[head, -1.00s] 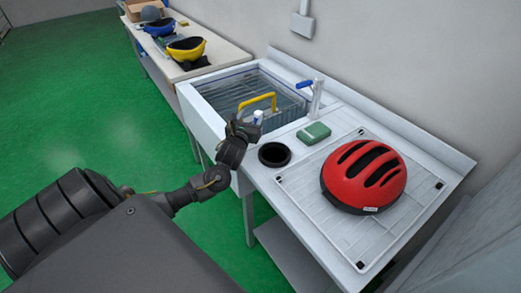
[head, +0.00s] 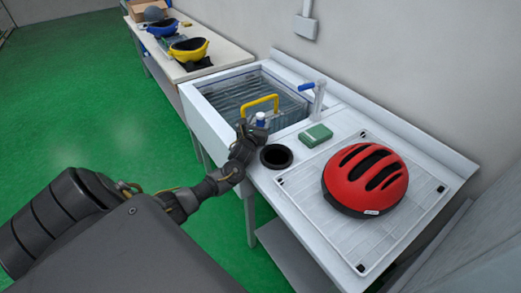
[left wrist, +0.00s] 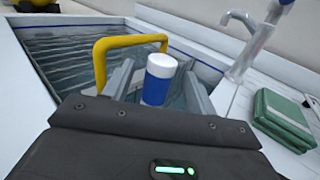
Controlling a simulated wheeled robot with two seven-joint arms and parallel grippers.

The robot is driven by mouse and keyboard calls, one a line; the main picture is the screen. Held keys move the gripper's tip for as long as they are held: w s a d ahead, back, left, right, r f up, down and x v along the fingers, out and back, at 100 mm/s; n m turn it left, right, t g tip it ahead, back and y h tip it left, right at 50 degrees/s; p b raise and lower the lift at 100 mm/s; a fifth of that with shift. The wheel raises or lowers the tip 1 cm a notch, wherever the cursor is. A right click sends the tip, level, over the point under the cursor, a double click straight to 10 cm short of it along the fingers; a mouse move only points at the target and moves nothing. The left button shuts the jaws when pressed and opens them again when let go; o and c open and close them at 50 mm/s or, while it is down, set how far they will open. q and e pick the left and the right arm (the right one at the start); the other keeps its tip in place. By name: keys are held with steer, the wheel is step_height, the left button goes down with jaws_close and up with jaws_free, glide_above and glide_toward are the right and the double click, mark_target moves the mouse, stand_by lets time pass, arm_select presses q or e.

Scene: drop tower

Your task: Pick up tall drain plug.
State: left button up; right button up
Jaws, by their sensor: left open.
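A short upright cylinder with a white top and blue sides, which looks to be the tall drain plug (left wrist: 160,78), stands in the near part of the sink. In the head view its top (head: 260,119) shows just beyond my left gripper (head: 254,129). In the left wrist view the two grey fingers are apart, one on each side of the plug, and it appears between them. I cannot tell whether they touch it. The plug's lower part is hidden by the gripper body. My right gripper is not in view.
A yellow handle (head: 260,101) arches up close beside the plug in the sink (head: 205,111), which holds water.

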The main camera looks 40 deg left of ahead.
arm_select(q)
steer(key=shift+w+a, duration=0.2)
steer(key=shift+w, duration=0.2)
jaws_close()
